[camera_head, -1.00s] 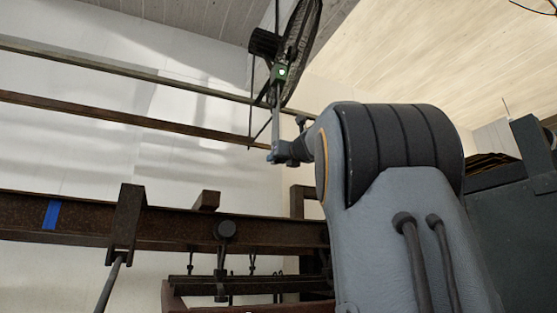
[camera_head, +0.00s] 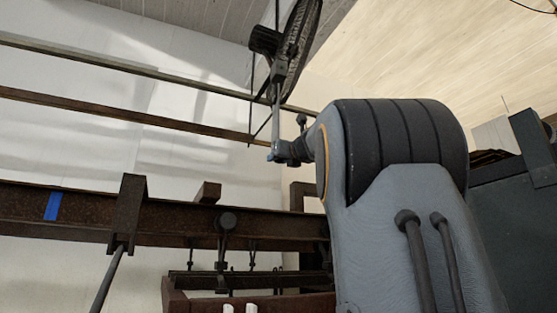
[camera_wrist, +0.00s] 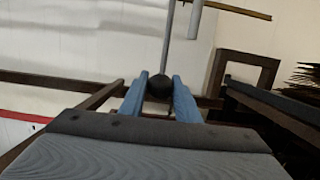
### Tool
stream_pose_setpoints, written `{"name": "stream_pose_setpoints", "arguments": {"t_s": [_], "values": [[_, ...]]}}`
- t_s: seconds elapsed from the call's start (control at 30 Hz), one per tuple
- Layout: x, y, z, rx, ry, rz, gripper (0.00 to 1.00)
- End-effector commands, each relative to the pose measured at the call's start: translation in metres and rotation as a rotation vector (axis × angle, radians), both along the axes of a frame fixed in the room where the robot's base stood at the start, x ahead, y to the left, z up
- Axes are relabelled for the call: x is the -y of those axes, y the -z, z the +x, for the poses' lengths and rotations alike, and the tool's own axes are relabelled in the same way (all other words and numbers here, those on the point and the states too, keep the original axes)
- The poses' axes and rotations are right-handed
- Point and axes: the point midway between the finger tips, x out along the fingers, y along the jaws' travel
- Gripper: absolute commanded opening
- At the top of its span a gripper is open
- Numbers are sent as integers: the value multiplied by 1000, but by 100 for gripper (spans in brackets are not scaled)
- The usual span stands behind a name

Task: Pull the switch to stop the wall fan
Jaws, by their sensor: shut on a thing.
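The wall fan (camera_head: 300,45) is at the top, seen nearly edge-on, with its dark round cage. A small switch box (camera_head: 279,72) sits below it, with no green light showing. A thin grey pull rod (camera_head: 276,110) hangs from the box to my gripper (camera_head: 273,155). In the wrist view, the rod (camera_wrist: 168,40) ends in a black ball (camera_wrist: 159,87). My gripper's blue fingers (camera_wrist: 158,95) are shut on this ball, one on each side. In the head view the ball is not clearly seen.
Rusty rails (camera_head: 130,119) cross the white wall behind. A thick brown beam (camera_head: 80,211) with a blue mark and hanging brackets lies lower left. A dark cabinet (camera_head: 515,180) stands at the right. The wrist view shows a dark frame (camera_wrist: 245,58) on the right.

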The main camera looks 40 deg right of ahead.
Motion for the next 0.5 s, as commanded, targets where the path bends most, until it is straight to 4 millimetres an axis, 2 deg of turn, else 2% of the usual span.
{"name": "stream_pose_setpoints", "arguments": {"t_s": [0.5], "values": [[0,-17,0,-2,0,0,10]]}}
